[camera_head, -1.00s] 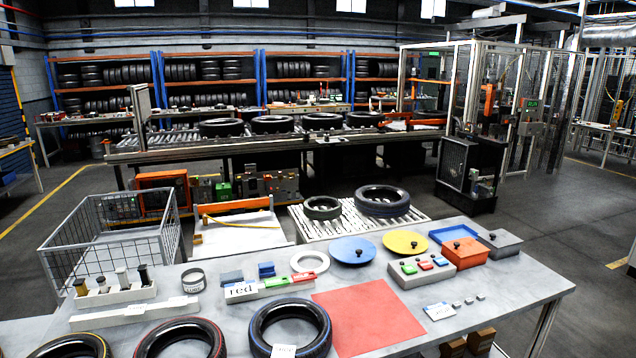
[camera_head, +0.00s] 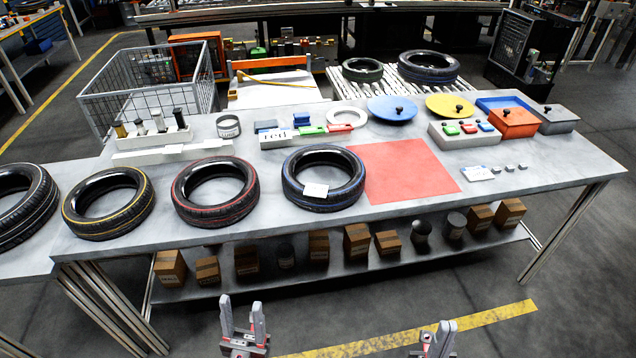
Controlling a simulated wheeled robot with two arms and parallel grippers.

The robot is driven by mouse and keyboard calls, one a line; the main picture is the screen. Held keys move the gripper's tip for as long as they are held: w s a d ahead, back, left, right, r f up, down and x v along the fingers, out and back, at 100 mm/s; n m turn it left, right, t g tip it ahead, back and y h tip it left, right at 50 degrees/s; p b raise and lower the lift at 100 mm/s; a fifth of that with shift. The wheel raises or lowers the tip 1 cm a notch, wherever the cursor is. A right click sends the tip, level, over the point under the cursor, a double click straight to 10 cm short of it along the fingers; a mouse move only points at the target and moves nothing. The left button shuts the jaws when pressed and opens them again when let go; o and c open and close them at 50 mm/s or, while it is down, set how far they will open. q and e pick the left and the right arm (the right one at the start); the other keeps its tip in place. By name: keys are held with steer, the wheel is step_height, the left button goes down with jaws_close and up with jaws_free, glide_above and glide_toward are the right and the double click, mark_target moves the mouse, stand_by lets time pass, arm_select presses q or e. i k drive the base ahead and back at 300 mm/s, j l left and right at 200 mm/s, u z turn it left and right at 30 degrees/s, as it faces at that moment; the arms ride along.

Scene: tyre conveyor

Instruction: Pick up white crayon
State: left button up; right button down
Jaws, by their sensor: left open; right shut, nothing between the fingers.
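A white holder (camera_head: 152,139) stands on the left part of the table, with several short upright sticks in it that look like crayons. One of them is pale, a whitish stick (camera_head: 159,121); at this size I cannot be sure it is the white crayon. My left gripper (camera_head: 243,322) is open and empty at the bottom of the view, low in front of the table and well apart from the holder. My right gripper (camera_head: 439,337) is shut and empty at the bottom, further right, partly cut off by the frame edge.
Tyres with yellow (camera_head: 108,204), red (camera_head: 215,192) and blue (camera_head: 323,178) stripes line the table's front edge. A red mat (camera_head: 402,172) lies right of them. A long white bar (camera_head: 172,153) lies before the holder. A lower shelf (camera_head: 370,263) holds boxes.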

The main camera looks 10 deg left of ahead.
mark_target(138, 122)
steer(key=u, duration=1.25)
